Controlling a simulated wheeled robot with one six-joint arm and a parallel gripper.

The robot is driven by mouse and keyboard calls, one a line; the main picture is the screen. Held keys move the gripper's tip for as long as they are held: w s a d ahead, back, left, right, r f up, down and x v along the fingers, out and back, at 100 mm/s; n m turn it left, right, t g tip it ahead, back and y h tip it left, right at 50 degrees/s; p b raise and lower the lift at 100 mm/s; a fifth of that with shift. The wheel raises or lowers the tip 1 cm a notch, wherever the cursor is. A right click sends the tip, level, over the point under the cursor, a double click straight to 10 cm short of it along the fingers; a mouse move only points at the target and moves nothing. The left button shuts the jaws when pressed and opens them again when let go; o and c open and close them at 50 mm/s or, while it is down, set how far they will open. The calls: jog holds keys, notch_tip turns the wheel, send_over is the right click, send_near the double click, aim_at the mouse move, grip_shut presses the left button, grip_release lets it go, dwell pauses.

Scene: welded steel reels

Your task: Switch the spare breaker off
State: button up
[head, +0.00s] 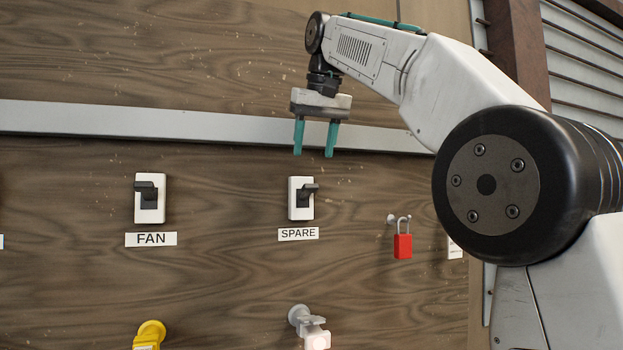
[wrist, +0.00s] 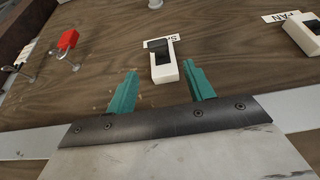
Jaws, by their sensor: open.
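The spare breaker (head: 301,199) is a white plate with a black lever, mounted on the wooden panel above a label (head: 299,234) reading SPARE. Its lever sits at the upper part of the plate and sticks out to the right in the head view. My gripper (head: 314,153) is above the breaker, fingers pointing down, open and empty. In the wrist view the breaker (wrist: 164,70) lies beyond and between the two teal fingertips (wrist: 166,82), apart from them. Its label is partly hidden behind it there.
The FAN breaker (head: 149,199) is to the left, its lever at the upper part. A red padlock (head: 402,246) hangs on a peg to the right. A grey rail (head: 220,127) crosses the panel behind my gripper. Yellow (head: 149,335) and grey (head: 311,325) fittings protrude below.

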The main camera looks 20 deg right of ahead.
aim_at(311, 184)
jog(key=x, duration=0.7)
jog(key=shift+s+f, duration=0.3)
jog(key=shift+f, duration=0.05)
jog(key=c, duration=1)
